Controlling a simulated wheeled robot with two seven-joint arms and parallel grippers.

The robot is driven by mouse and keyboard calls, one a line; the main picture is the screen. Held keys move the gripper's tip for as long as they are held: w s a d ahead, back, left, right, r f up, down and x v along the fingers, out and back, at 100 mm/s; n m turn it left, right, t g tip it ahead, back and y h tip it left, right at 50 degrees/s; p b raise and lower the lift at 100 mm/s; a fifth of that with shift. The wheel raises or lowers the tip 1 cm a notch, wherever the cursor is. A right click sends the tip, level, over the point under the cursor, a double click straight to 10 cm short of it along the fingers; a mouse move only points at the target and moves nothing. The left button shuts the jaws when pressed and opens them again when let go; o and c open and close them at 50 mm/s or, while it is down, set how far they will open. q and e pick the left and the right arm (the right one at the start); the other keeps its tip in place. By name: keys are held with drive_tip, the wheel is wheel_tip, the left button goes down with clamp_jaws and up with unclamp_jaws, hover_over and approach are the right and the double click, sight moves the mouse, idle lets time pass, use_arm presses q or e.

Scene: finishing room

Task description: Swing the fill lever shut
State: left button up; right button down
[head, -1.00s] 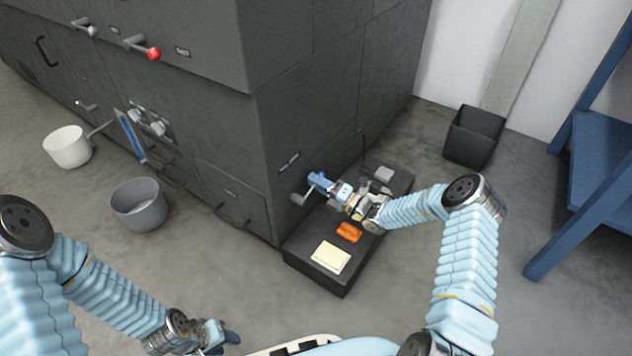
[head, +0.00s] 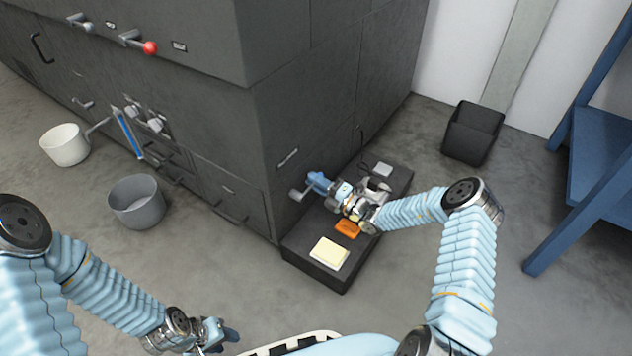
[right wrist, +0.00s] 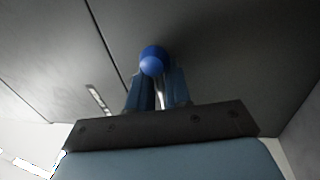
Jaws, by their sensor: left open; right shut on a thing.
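The fill lever's blue ball knob (right wrist: 152,60) shows in the right wrist view, at the fingertips of my right gripper (right wrist: 157,82). In the head view my right gripper (head: 318,181) is at the side of the dark machine, shut on the lever, whose shaft is largely hidden by the fingers. A grey metal part (head: 297,195) sticks out just left of the fingers; I cannot tell whether it belongs to the lever. My left gripper (head: 226,336) is open and empty, low over the floor at the bottom of the head view.
Below my right arm a dark low plinth (head: 333,281) bears a cream pad (head: 329,253), an orange item (head: 347,228) and a grey block (head: 383,169). Two buckets, white (head: 65,148) and grey (head: 137,207), stand left. A dark bin (head: 472,135) and blue rack (head: 598,160) stand right.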

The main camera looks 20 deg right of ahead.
drive_tip(key=c, duration=1.3)
unclamp_jaws()
drive_tip(key=shift+w+d+r, duration=0.1)
drive_tip(key=shift+w+d, duration=0.1)
drive_tip(key=shift+d, duration=0.1)
drive_tip(key=shift+o, duration=0.2)
drive_tip(key=shift+a, duration=0.1)
drive_tip(key=shift+s, duration=0.15)
drive_tip(key=p+v, duration=0.1)
drive_tip(key=v, duration=1.2)
drive_tip(key=shift+s+d, duration=0.25)
